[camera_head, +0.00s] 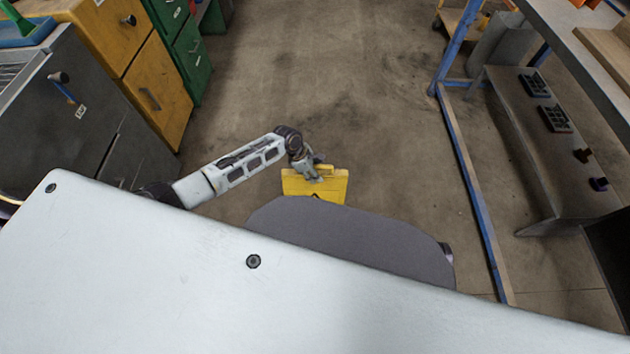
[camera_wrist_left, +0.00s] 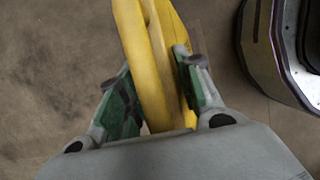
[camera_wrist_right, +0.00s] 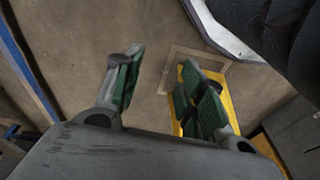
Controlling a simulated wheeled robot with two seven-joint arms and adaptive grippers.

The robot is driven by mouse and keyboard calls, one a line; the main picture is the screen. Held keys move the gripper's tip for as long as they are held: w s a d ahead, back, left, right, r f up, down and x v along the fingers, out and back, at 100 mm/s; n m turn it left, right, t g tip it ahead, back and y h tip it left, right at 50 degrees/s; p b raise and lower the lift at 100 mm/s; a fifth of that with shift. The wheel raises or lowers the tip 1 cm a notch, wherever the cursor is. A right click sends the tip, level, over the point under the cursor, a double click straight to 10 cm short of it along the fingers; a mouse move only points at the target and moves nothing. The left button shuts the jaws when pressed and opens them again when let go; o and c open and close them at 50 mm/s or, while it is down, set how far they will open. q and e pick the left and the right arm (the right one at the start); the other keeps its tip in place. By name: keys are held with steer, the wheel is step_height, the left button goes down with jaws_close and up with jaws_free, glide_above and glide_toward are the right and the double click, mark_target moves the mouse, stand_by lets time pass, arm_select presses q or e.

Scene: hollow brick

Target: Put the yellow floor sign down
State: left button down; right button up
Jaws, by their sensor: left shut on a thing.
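The yellow floor sign (camera_head: 315,185) is in front of my body in the head view, its lower part hidden behind my own body. My left gripper (camera_head: 318,173) is at its top edge. In the left wrist view the sign (camera_wrist_left: 146,60) runs between the green finger pads of my left gripper (camera_wrist_left: 155,95), which is shut on it. I cannot tell whether the sign touches the floor. My right gripper (camera_wrist_right: 160,80) has its fingers apart with nothing between them. Something yellow (camera_wrist_right: 238,112) shows behind its right finger; I cannot tell if it is the sign.
Bare concrete floor (camera_head: 330,80) lies beyond the sign. Grey, yellow (camera_head: 158,85) and green (camera_head: 190,50) drawer cabinets stand on the left. A blue-framed workbench (camera_head: 463,160) with a lower shelf (camera_head: 550,150) holding small dark items stands on the right.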

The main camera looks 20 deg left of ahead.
mark_target(315, 194)
arm_select(q)
steer(key=shift+w+f, duration=0.1)
steer(key=shift+f, duration=0.15)
arm_select(e)
steer(key=shift+r, duration=0.25)
arm_select(q)
steer(key=shift+f, duration=0.4)
step_height(315, 194, down, 3)
steer(key=shift+f+b, duration=0.15)
steer(key=shift+b, duration=0.8)
arm_select(e)
steer(key=r, duration=0.2)
steer(key=shift+w+a+r+t, duration=0.2)
steer(key=shift+a+r+t, duration=0.1)
steer(key=shift+a, duration=0.05)
